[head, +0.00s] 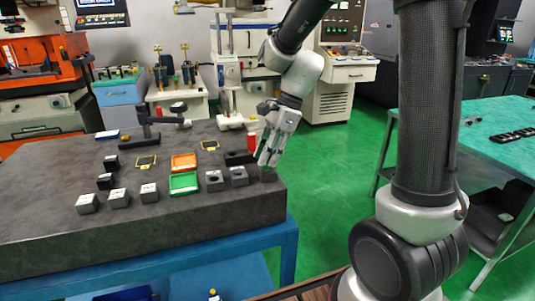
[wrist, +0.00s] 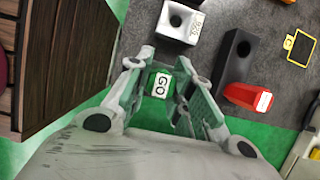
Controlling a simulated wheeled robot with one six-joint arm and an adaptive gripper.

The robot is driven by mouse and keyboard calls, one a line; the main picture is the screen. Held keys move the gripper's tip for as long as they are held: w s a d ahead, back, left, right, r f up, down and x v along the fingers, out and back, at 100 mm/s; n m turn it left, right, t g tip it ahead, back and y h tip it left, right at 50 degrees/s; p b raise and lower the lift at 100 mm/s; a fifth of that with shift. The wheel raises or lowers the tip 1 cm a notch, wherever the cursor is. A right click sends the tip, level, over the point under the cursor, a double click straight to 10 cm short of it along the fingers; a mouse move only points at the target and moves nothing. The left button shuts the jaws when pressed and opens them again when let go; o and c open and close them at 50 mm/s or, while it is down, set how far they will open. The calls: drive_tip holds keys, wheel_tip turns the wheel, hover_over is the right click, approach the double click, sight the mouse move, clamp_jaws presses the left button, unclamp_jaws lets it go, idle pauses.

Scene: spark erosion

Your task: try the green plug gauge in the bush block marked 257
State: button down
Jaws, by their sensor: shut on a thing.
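My gripper (wrist: 160,76) is shut on the green plug gauge (wrist: 153,96), whose white label reads GO in the wrist view. In the head view my gripper (head: 267,160) is low at the right end of the dark table, and the gauge is hard to make out there. A grey bush block (wrist: 173,36) with a round hole and a white label is just beyond the fingers in the wrist view. Its number is too blurred to read surely. Several similar blocks, including one block (head: 239,180) left of my gripper, stand on the table. I cannot tell which is 257.
A dark holed block (wrist: 231,62) and a red labelled piece (wrist: 247,97) lie right of the fingers. A green tray (head: 184,192), an orange tray (head: 184,169) and a dark stand (head: 146,135) are on the table (head: 190,229).

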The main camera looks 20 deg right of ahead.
idle(0.3)
drive_tip(key=shift+r, duration=2.5)
